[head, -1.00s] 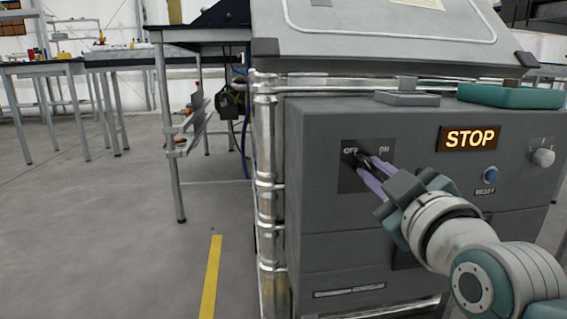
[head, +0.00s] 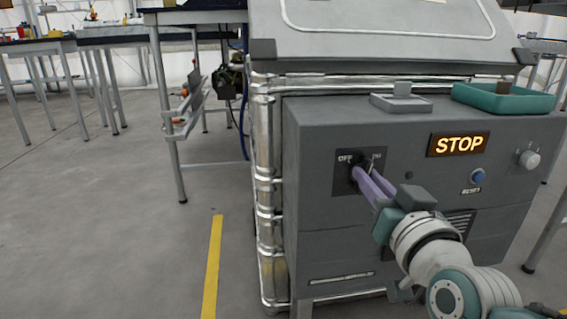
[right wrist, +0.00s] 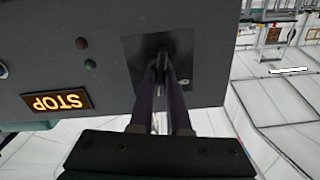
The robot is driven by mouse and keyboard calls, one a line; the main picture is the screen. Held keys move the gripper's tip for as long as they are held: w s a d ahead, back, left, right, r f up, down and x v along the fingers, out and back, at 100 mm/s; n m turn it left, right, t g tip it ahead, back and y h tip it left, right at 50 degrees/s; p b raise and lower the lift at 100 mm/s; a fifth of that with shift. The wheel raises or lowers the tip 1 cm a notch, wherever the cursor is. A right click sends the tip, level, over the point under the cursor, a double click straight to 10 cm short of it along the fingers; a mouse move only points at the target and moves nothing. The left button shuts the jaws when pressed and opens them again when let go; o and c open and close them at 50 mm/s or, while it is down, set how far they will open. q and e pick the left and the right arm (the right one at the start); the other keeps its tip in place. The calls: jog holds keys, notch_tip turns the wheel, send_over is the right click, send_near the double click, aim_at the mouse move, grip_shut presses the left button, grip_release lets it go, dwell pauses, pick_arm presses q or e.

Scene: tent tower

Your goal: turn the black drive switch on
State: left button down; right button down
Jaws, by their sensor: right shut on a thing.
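The black drive switch (head: 358,172) sits on a dark plate marked OFF and ON on the grey cabinet's front (head: 320,220). My right gripper (head: 366,177) reaches it from the lower right, its purple fingers shut on the switch. In the right wrist view the fingers (right wrist: 162,75) close around the switch in the middle of its plate (right wrist: 190,55). The fingers hide most of the switch, so I cannot tell which mark it points to. An orange STOP sign (head: 459,145) is lit on the same front. My left gripper is not in view.
A blue RESET button (head: 477,177) and a pale round knob (head: 529,159) are on the cabinet's right side. A teal tray (head: 505,99) and a small grey tray (head: 400,104) sit on its top ledge. The floor at left is open, with a yellow stripe (head: 212,265).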

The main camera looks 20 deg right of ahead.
jog(key=shift+d+f+m+p, duration=0.15)
jog(key=shift+m+p, duration=0.35)
jog(key=shift+m, duration=2.8)
jog(key=c, duration=0.9)
grip_release()
